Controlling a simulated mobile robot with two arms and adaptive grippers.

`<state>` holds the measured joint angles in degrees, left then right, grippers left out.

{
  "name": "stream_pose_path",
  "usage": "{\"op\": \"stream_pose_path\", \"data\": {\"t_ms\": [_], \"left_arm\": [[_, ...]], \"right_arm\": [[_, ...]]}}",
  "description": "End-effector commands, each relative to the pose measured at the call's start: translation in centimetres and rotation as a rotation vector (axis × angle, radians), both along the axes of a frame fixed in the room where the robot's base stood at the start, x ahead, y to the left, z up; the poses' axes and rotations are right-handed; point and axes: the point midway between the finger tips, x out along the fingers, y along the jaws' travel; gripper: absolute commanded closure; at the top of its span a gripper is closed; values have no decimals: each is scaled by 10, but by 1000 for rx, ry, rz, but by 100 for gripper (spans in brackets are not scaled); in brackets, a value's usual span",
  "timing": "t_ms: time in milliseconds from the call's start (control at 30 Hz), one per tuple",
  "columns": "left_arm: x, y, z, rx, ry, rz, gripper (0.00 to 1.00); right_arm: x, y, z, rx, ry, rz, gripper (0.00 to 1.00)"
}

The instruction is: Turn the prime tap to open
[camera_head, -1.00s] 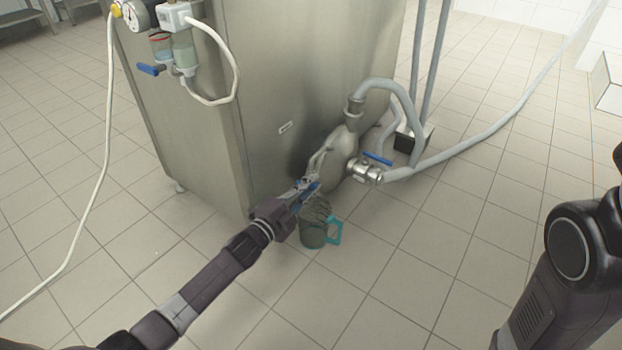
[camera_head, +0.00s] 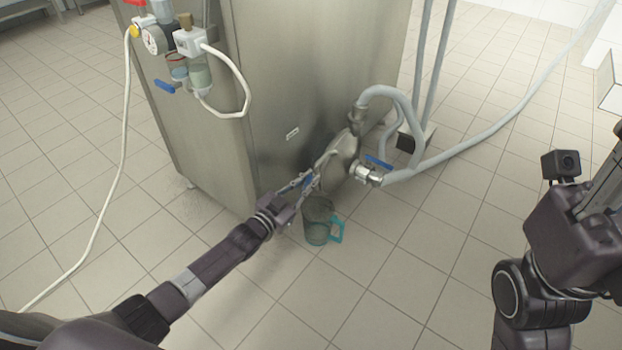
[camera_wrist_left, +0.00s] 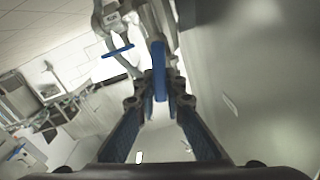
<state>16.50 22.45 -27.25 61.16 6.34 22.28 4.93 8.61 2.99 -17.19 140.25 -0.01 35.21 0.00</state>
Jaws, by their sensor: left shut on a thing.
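The prime tap's blue lever (camera_wrist_left: 159,72) stands between the two fingertips of my left gripper (camera_wrist_left: 158,92) in the left wrist view. In the head view my left gripper (camera_head: 308,183) is low at the front of the steel machine, beside the silver pump (camera_head: 342,150), shut on the blue lever. The fingers hide much of the lever and the tap's body. My right arm (camera_head: 575,235) shows at the right edge, and its fingers are out of view.
A jug with a teal handle (camera_head: 319,224) stands on the floor just below my left gripper. Another blue-handled valve (camera_head: 370,171) sits on the pump's right with a grey hose (camera_head: 480,140). The steel cabinet (camera_head: 270,80) stands close behind. The tiled floor in front is open.

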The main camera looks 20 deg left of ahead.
Motion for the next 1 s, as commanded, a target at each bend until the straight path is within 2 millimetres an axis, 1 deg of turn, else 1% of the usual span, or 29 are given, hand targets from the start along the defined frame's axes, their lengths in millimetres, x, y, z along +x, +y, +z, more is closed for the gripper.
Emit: {"op": "stream_pose_path", "data": {"t_ms": [200, 400, 633, 1000], "left_arm": [[1, 6, 0, -142, 55, 1, 100], [2, 8, 0, -229, 85, 0, 100], [3, 10, 0, -274, 103, 1, 100], [3, 10, 0, -285, 106, 2, 100]], "right_arm": [[2, 0, -1, 0, 14, 1, 60], [3, -1, -3, 2, 18, 2, 60], [3, -1, -3, 3, 21, 2, 60], [3, -1, -4, 2, 22, 2, 60]]}}
